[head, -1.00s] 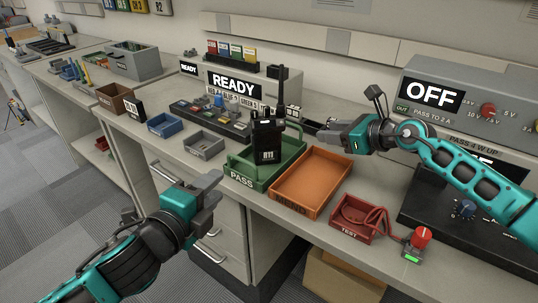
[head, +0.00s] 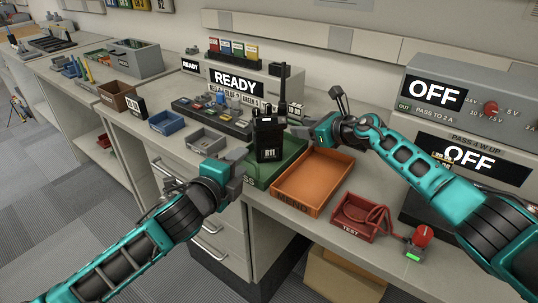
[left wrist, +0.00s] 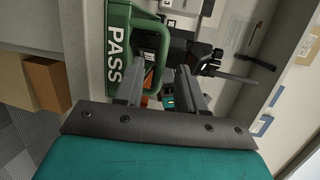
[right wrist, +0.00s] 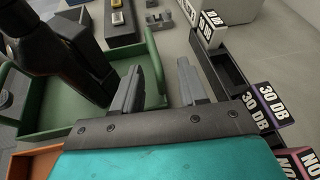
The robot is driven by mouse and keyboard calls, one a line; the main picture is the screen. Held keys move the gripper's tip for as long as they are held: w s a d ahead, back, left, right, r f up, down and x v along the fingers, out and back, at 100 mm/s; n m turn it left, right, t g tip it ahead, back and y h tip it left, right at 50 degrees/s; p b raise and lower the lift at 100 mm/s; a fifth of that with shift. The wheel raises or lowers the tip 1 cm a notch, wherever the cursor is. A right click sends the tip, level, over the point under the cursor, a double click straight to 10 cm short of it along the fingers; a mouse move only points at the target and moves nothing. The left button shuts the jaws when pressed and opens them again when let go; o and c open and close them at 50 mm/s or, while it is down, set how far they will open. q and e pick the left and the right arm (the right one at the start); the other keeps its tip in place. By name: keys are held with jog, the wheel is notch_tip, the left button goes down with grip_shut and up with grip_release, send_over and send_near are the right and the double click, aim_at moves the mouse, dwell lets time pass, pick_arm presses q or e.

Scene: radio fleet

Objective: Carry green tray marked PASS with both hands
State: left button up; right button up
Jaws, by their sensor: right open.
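The green tray marked PASS (head: 291,158) sits on the bench with a black radio labelled R11 (head: 268,138) upright in it. In the left wrist view its PASS wall (left wrist: 117,45) is close up. My left gripper (head: 238,165) is at the tray's near left end, hiding part of the label; its jaws (left wrist: 158,72) are open. My right gripper (head: 306,131) is at the tray's far right end. In the right wrist view its open jaws (right wrist: 160,68) have a green handle (right wrist: 153,55) of the tray in the gap between them. I cannot tell whether either gripper touches the tray.
An orange tray (head: 313,181) stands close on the right, then a red TEST tray (head: 352,216). A grey bin (head: 205,140) and a blue bin (head: 166,123) stand to the left. Blocks marked 30 DB (right wrist: 268,102) lie beside my right gripper.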

aim_at(298, 124)
pick_arm(q)
jog(key=shift+x, duration=1.2)
pick_arm(e)
jog(key=shift+x, duration=1.2)
pick_arm(q)
jog(key=shift+w+d+f, duration=0.1)
jog(key=shift+w+d, duration=0.05)
jog(key=shift+w, duration=0.2)
pick_arm(e)
jog(key=shift+w+a+f, duration=0.2)
jog(key=shift+w+a, duration=0.05)
jog(key=shift+a, duration=0.05)
pick_arm(q)
jog(key=shift+c, duration=0.5)
pick_arm(e)
jog(key=shift+c, duration=0.3)
pick_arm(q)
grip_shut()
pick_arm(e)
grip_shut()
jog(key=shift+r, duration=0.1)
